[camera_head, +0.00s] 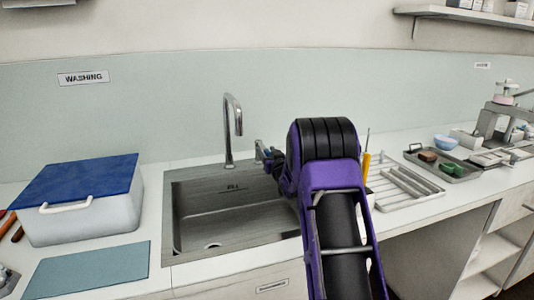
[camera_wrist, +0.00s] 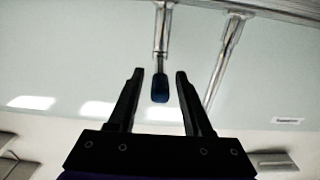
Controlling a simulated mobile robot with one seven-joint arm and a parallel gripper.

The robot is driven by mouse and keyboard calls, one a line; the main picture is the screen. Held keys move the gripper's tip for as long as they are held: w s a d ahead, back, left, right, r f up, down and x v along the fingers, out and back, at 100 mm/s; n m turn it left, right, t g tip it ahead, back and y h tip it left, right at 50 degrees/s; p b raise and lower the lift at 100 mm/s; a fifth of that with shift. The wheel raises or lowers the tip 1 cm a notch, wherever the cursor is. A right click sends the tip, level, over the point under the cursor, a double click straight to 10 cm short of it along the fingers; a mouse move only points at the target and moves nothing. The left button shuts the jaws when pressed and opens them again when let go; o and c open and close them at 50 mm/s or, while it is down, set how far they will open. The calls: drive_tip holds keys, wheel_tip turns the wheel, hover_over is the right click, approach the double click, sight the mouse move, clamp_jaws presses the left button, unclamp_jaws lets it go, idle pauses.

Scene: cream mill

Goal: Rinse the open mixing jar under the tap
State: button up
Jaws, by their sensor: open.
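The chrome tap (camera_head: 230,130) rises behind the sink (camera_head: 183,215), its spout curving down over the basin. I see no water running. In the wrist view, a metal lever with a blue end (camera_wrist: 160,88) lies between the two fingers of my gripper (camera_wrist: 160,73). The fingers are open, with a gap visible on both sides of the lever. The tap's pipe (camera_wrist: 227,55) is to the right of them. In the head view my own arm hides most of the gripper beside the tap. I cannot make out the open mixing jar in either view.
A white box with a blue lid (camera_head: 85,182) and a blue-grey mat (camera_head: 88,270) are left of the sink. A metal drying rack (camera_head: 408,187) is to the right. Beyond it are a tray (camera_head: 466,177) with small items and a blue bowl (camera_head: 445,142).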

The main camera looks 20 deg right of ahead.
clamp_jaws()
idle(1.3)
